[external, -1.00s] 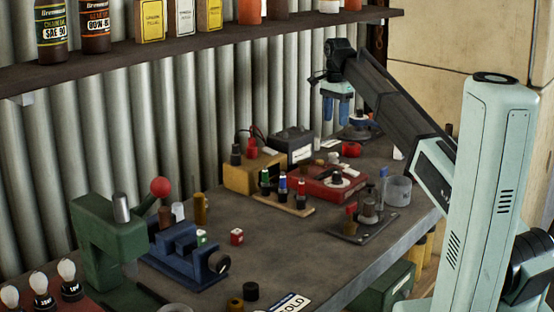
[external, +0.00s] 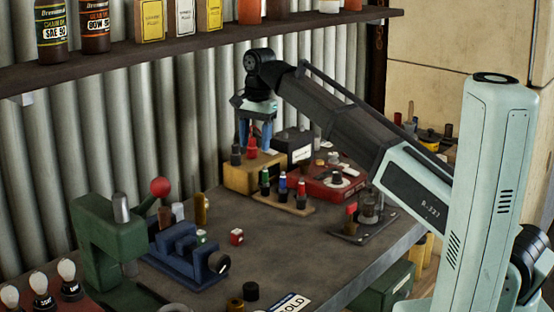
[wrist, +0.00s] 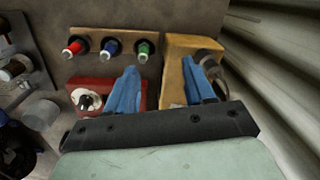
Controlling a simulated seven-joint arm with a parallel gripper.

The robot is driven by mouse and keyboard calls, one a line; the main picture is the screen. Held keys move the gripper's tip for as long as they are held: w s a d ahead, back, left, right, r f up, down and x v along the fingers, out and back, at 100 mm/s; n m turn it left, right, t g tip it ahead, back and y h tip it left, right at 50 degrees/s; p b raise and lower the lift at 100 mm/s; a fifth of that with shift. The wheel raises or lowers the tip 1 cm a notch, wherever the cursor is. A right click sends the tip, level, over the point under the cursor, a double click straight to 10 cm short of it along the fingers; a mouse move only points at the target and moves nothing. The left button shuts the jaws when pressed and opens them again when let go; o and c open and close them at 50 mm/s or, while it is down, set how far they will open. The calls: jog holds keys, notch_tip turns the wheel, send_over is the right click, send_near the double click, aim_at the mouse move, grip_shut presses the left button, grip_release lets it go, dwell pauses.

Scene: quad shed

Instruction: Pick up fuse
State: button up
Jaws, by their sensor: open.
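I cannot tell for sure which thing is the fuse. Several small capped cylinders stand on a wooden strip: a green one (external: 265,180), a blue one (external: 283,182) and a red one (external: 300,187). In the wrist view the red (wrist: 75,46), blue (wrist: 110,46) and green (wrist: 144,48) ones sit in a row beyond my fingertips. A yellow block (external: 240,178) carries a red post (external: 252,147) and a black post (external: 236,155). My gripper (external: 254,148) is open and empty, pointing down over the yellow block; its blue fingers show in the wrist view (wrist: 163,78).
A red box with a dial (external: 335,183) and a black box (external: 296,145) stand beside the block. A blue vise-like fixture (external: 185,255) and green press (external: 105,240) stand at front left. The corrugated wall (external: 130,130) is close behind. The middle bench top (external: 270,235) is mostly clear.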

jog(key=s+a+n, duration=0.1)
jog(key=s+a, duration=0.1)
jog(key=s, duration=0.9)
jog(key=m+g+y, duration=0.2)
jog(key=m+g, duration=0.1)
jog(key=m, duration=0.1)
send_near(238, 230)
jog(key=f, duration=0.3)
jog(key=shift+s+f, duration=0.25)
jog(key=shift+s, duration=0.15)
jog(key=shift+a+x, duration=0.2)
jog(key=shift+x, duration=1.4)
jog(key=shift+a+x, duration=0.2)
jog(key=shift+x, duration=1.4)
jog(key=shift+r, duration=0.1)
grip_shut()
